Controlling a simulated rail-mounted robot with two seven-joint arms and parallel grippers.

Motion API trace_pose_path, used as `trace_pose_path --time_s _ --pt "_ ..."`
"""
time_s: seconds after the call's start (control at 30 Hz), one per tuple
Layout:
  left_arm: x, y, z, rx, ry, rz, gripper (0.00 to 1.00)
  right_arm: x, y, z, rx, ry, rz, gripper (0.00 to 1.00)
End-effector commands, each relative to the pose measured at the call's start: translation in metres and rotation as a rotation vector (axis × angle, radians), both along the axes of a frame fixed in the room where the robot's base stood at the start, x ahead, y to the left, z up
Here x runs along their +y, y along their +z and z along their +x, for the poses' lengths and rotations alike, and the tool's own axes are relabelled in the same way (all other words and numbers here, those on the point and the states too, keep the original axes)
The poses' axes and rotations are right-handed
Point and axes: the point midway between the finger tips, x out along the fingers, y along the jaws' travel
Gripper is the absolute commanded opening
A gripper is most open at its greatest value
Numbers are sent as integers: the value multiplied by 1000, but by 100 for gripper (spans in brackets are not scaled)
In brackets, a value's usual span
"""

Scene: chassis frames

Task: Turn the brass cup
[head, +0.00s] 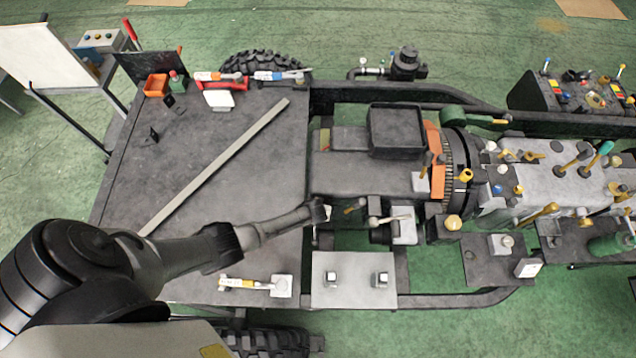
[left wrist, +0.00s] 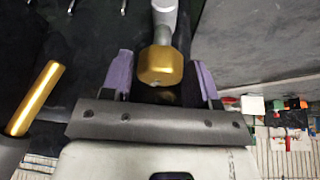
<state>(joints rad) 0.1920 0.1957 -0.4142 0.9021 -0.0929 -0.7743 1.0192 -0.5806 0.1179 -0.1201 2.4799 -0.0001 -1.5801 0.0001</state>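The brass cup (left wrist: 161,65) shows in the left wrist view as a rounded gold piece on the end of a grey metal stem (left wrist: 164,20). My left gripper (left wrist: 160,78) has its two purple-lined fingers on either side of the cup, open, with a narrow dark gap on each side. In the head view, my left arm reaches from the lower left to the near side of the chassis, and its end (head: 320,211) is small there. I cannot pick out the cup for certain in the head view. My right gripper is not in view.
A gold rod (left wrist: 35,98) stands left of the gripper in the left wrist view. The dark table (head: 200,135) carries a long grey bar (head: 215,165), an orange bin (head: 156,85) and tools. Brass levers and knobs crowd the grey housing (head: 550,180) at right.

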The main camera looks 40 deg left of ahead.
Motion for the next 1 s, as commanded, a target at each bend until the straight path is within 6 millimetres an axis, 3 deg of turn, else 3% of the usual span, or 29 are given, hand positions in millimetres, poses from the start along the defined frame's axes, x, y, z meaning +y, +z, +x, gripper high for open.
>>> trace_pose_path --time_s 0.13,0.53,1.0 --pt "0 0 0 0 0 0 69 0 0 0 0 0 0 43" --pt "-2 8 -3 1 1 -1 69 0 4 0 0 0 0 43" --pt "-16 75 -26 -2 0 -1 69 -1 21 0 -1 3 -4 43"
